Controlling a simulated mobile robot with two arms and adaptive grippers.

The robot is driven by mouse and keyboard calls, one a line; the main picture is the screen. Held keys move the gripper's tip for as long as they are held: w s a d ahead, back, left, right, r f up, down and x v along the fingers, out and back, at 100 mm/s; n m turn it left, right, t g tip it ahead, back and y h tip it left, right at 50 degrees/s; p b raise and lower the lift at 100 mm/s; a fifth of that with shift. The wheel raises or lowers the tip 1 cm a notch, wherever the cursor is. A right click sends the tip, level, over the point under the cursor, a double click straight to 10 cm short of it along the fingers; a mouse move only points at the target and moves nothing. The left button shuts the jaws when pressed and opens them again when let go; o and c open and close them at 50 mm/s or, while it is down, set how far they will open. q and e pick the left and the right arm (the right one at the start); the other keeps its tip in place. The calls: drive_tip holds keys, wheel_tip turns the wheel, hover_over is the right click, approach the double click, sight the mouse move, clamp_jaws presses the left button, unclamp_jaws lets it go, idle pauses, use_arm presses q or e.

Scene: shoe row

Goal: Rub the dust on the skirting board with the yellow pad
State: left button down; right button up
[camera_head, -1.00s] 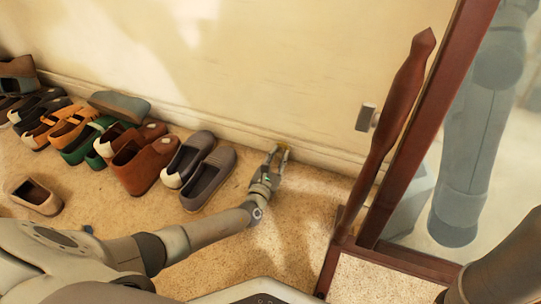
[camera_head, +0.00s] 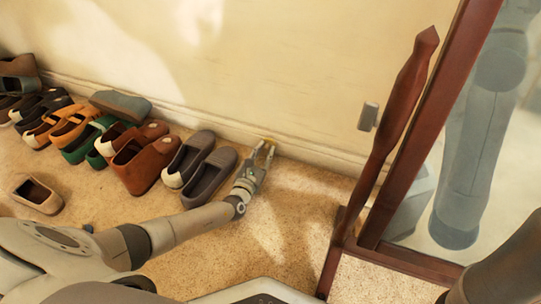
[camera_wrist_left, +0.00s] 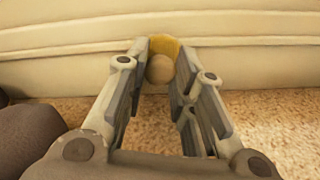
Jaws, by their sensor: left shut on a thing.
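My left gripper (camera_head: 261,158) is low at the foot of the wall, just right of the grey shoes. In the left wrist view, its fingers (camera_wrist_left: 160,78) are shut on a round tan knob, with the yellow pad (camera_wrist_left: 167,46) beyond it. The pad is up against the skirting board (camera_wrist_left: 70,60), or very close to it; I cannot tell if it touches. In the head view only a sliver of the pad (camera_head: 270,141) shows. The skirting board (camera_head: 310,154) runs along the wall's foot. I cannot make out dust on it. My right gripper is not in view.
A row of shoes (camera_head: 140,165) lines the wall to the left, the grey pair (camera_head: 211,178) nearest my gripper. A single tan shoe (camera_head: 36,197) lies apart. A wood-framed mirror (camera_head: 395,150) stands at the right. Carpet between gripper and mirror is clear.

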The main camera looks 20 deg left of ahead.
use_arm(q)
drive_tip(key=shift+a, duration=0.3)
drive_tip(key=shift+w+d, duration=0.2)
drive_tip(key=shift+d, duration=2.75)
drive_tip(key=shift+a, duration=1.4)
drive_tip(key=shift+s+a, duration=0.2)
drive_tip(key=shift+a, duration=1.4)
